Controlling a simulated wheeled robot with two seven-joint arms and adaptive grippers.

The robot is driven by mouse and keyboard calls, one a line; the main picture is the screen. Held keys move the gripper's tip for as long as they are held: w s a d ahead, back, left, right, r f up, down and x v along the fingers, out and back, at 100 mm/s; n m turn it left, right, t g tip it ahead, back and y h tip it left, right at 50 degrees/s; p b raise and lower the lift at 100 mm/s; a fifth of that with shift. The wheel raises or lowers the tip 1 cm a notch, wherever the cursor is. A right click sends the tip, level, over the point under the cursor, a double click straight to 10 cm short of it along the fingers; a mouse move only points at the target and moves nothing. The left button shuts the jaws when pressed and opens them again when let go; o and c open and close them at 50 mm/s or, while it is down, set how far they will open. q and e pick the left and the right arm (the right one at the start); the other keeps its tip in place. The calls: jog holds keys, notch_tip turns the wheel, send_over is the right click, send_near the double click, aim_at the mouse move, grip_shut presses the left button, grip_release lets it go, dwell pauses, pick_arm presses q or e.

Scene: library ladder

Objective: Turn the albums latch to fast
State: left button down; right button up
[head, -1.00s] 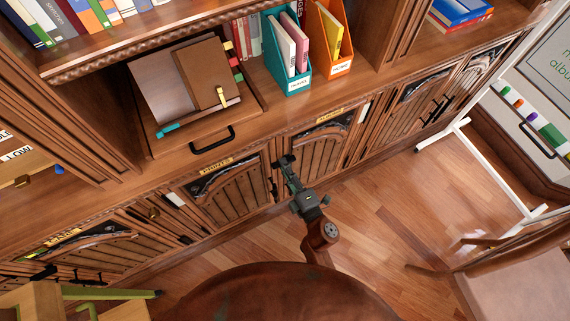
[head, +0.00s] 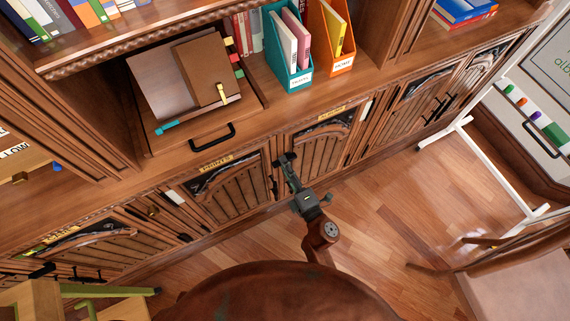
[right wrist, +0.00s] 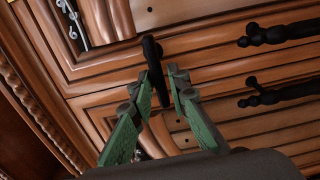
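The albums latch (right wrist: 154,66) is a black upright turn-piece on the wooden cabinet front in the right wrist view. My right gripper (right wrist: 160,80) has its two green-padded fingers on either side of it, drawn in close with the latch between the tips. The head view shows my right gripper (head: 287,160) at the left edge of a slatted cabinet door (head: 322,150) and covering the latch there. A small brass label plate (head: 331,113) sits above that door, too small to read. My left gripper is not in view.
Black door handles (right wrist: 279,34) stick out to the right of the latch. A neighbouring door (head: 235,190) has a brass label. A drawer (head: 210,140) and magazine files (head: 287,50) are above. A white stand (head: 480,160) and a chair (head: 520,280) are at right.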

jog(key=shift+o, duration=1.1)
jog(key=shift+d, duration=0.1)
jog(key=v, duration=1.2)
